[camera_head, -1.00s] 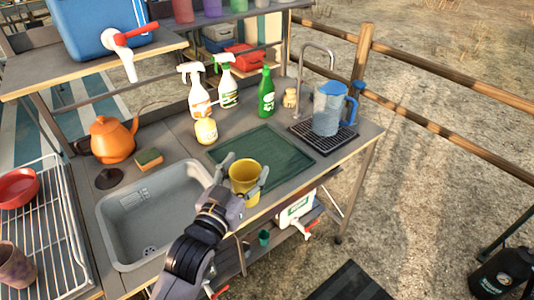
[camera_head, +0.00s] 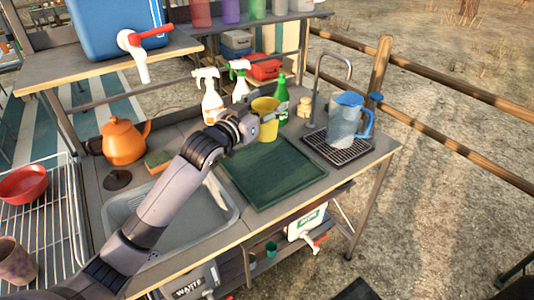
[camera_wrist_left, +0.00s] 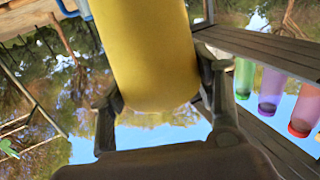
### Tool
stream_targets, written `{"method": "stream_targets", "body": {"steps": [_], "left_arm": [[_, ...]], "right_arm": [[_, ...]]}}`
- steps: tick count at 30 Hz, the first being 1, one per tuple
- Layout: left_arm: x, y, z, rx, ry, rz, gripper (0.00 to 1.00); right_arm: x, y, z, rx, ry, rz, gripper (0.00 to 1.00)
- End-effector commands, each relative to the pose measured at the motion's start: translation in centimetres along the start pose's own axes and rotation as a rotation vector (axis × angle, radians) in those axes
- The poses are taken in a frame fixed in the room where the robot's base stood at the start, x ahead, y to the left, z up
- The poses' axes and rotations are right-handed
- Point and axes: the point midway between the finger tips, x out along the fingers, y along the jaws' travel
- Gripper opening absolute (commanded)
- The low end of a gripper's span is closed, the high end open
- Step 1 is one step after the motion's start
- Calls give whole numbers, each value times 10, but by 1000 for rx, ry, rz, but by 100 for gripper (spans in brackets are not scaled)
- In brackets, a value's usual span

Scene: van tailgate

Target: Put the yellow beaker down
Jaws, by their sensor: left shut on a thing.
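The yellow beaker (camera_head: 264,118) is upright in my left gripper (camera_head: 262,119) over the far part of the green mat (camera_head: 272,172). In the left wrist view the beaker (camera_wrist_left: 150,50) fills the upper middle, with the fingers (camera_wrist_left: 158,95) on both sides of it. I cannot tell whether its base touches the mat. My right gripper is not in view.
Spray bottles (camera_head: 211,98) and a green bottle (camera_head: 281,98) stand close behind the beaker. A blue-lidded jug (camera_head: 343,124) stands on a black drip grid (camera_head: 338,147) at right. The sink (camera_head: 220,212) is partly behind my arm. The near part of the mat is bare.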

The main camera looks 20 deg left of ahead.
Motion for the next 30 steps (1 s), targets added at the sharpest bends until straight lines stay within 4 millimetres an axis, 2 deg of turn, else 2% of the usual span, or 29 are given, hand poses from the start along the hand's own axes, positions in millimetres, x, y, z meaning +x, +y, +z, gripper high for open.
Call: {"method": "stream_targets", "body": {"steps": [1, 3, 9, 17, 24, 30], "left_arm": [[0, 0, 17, -4, -6, 0, 28], [0, 1, 36, -3, -5, 0, 28], [0, 1, 81, -1, -2, 0, 28], [0, 1, 107, -1, 0, 1, 28], [0, 1, 140, -1, 1, 0, 28], [0, 1, 142, 1, 4, 1, 28]], "right_arm": [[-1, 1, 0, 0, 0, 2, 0], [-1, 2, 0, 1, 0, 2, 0], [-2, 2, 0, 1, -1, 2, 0], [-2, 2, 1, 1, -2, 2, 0], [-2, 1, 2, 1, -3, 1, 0], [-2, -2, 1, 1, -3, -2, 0]]}}
